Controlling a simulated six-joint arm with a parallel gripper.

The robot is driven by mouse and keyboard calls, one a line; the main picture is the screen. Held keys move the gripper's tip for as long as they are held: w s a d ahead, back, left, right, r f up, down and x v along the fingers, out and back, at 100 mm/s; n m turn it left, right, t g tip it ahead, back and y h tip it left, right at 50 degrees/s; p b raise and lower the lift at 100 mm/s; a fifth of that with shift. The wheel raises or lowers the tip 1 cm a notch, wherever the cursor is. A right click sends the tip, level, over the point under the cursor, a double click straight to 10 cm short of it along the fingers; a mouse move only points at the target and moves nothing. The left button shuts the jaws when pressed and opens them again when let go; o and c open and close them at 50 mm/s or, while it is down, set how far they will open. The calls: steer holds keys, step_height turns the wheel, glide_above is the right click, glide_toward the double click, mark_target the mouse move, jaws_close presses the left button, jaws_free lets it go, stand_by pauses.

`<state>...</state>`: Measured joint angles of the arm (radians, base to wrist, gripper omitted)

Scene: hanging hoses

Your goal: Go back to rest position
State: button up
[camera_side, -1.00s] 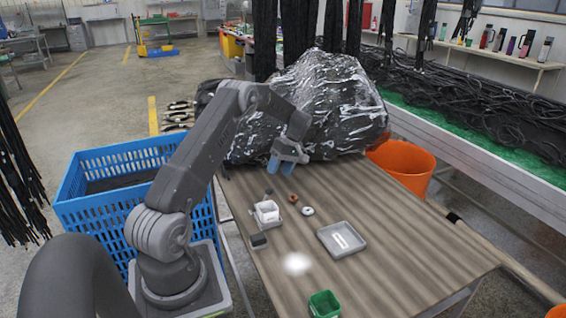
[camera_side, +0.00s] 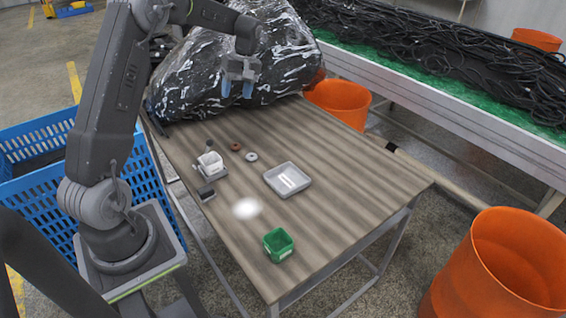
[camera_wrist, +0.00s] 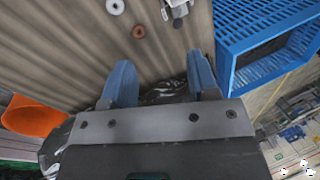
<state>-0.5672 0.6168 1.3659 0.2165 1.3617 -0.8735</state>
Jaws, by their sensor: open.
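My gripper (camera_side: 238,90) hangs empty in front of the black wrapped bundle at the table's far end, blue fingers pointing down. In the wrist view my gripper (camera_wrist: 160,72) has its two blue fingers spread wide with nothing between them. The wooden table (camera_side: 340,165) lies below. On it, apart from my gripper, are a white ring (camera_side: 251,157) and a brown ring (camera_side: 235,146). They also show at the top of the wrist view, the white ring (camera_wrist: 115,6) left of the brown ring (camera_wrist: 139,31).
The black bundle (camera_side: 195,75) stands close behind my gripper. On the table are a small white container (camera_side: 211,162), a grey tray (camera_side: 288,180) and a green box (camera_side: 278,244). A blue crate (camera_side: 40,140) is at left, an orange bin (camera_side: 338,103) behind the table.

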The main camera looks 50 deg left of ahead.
steer(key=s+d+r+m+t, duration=0.2)
steer(key=s+d+r+m, duration=0.15)
steer(key=d+r, duration=0.4)
steer(key=s+d+r+m+t, duration=0.2)
steer(key=s+d+r+m, duration=0.15)
steer(key=d, duration=0.65)
steer(key=s+d+m+t, duration=0.4)
steer(key=s+d+m, duration=0.4)
steer(key=s+d, duration=0.4)
steer(key=shift+s+f+m+t+h, duration=0.3)
steer(key=shift+s+m+t+h, duration=0.1)
steer(key=shift+s, duration=0.3)
